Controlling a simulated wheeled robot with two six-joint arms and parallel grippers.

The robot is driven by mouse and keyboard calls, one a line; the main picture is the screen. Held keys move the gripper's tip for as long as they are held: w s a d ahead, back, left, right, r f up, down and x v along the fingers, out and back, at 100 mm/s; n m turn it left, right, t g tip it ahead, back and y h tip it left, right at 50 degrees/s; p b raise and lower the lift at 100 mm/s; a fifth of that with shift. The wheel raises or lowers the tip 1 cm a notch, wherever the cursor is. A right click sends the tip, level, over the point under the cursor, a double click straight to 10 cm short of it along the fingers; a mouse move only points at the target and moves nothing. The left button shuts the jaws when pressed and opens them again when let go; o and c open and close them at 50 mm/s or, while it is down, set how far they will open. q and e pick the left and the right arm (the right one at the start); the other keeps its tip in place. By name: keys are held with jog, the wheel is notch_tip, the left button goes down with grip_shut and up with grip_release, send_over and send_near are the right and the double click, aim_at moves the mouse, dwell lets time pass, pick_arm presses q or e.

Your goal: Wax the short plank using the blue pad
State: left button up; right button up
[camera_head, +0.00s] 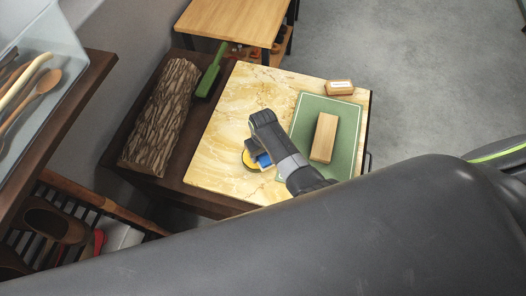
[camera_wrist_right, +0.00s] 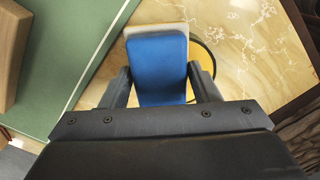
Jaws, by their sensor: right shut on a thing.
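The short plank (camera_head: 323,138) is a light wooden block lying flat on the green mat (camera_head: 345,113). In the right wrist view, part of a wooden block (camera_wrist_right: 12,45) shows at the left edge. My right gripper (camera_head: 262,157) is left of the mat, over the marbled tabletop. It is shut on the blue pad (camera_wrist_right: 158,70), which has a pale layer along its far edge; the pad also shows in the head view (camera_head: 264,160). The pad is above or at a round yellow tin (camera_head: 248,159), which it partly hides; contact cannot be told. My left gripper is not in view.
A small wooden block with a label (camera_head: 340,87) lies at the mat's far edge. A bark-covered log (camera_head: 162,115) and a green-handled brush (camera_head: 210,72) lie left of the marbled top (camera_head: 225,130). Another wooden table (camera_head: 232,18) stands behind.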

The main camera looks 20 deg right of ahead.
jog(key=shift+r+p, duration=1.85)
jog(key=shift+r, duration=1.15)
